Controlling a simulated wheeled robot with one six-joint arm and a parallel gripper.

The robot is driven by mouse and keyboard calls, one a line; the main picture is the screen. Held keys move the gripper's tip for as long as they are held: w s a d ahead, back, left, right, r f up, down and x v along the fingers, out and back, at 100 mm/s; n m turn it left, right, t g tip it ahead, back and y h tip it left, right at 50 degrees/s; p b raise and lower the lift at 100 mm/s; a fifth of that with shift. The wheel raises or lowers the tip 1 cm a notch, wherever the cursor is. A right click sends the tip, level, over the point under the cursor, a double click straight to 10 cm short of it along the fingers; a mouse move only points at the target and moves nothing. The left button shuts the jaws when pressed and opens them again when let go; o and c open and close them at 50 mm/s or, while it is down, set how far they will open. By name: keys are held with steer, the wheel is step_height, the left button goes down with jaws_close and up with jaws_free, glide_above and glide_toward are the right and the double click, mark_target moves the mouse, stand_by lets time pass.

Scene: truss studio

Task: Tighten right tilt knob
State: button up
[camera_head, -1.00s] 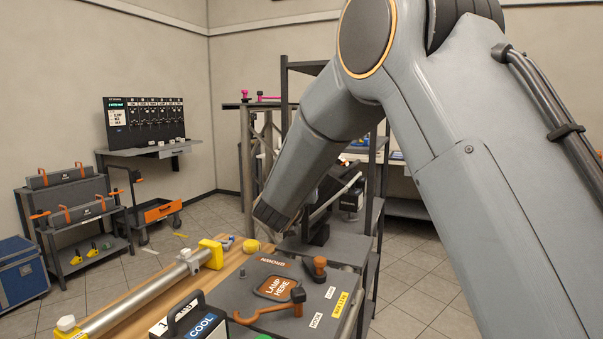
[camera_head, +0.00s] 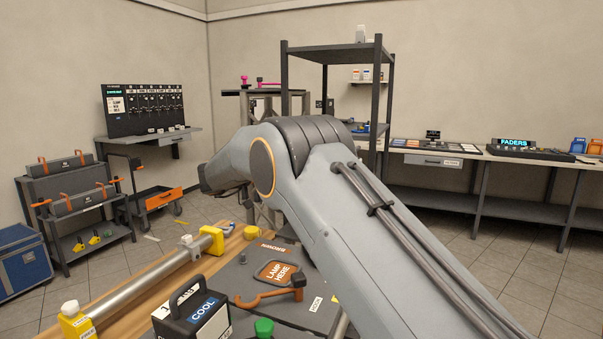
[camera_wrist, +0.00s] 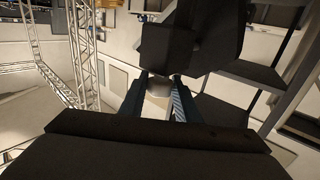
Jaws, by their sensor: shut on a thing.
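In the wrist view my gripper (camera_wrist: 158,88) shows two dark blue fingers reaching forward, close together. It is shut on a dark boxy thing (camera_wrist: 190,45) just beyond the fingertips; the exact point of contact is unclear. I cannot make out a right tilt knob in either view. In the head view my arm crosses the middle and hides its own end and what it holds.
A black box marked COOL (camera_head: 197,318) and a green knob-like thing (camera_head: 264,327) stand at the front. A silver tube (camera_head: 145,277) with yellow ends lies on the wooden bench. A truss stand, tall shelf (camera_head: 284,90) and long side table (camera_head: 470,155) stand behind. Floor at right is clear.

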steer(key=shift+m+g+h+b, duration=0.4)
steer(key=shift+m+g+b, duration=0.1)
steer(key=shift+g+b, duration=0.2)
steer(key=shift+d+r+m+g, duration=0.1)
steer(key=shift+r+m+g, duration=0.05)
steer(key=shift+m+g, duration=0.2)
steer(key=o, duration=1)
steer(key=shift+b, duration=0.3)
steer(key=shift+a, duration=0.25)
steer(key=b+v, duration=0.2)
steer(key=v, duration=0.5)
steer(key=shift+a, duration=0.15)
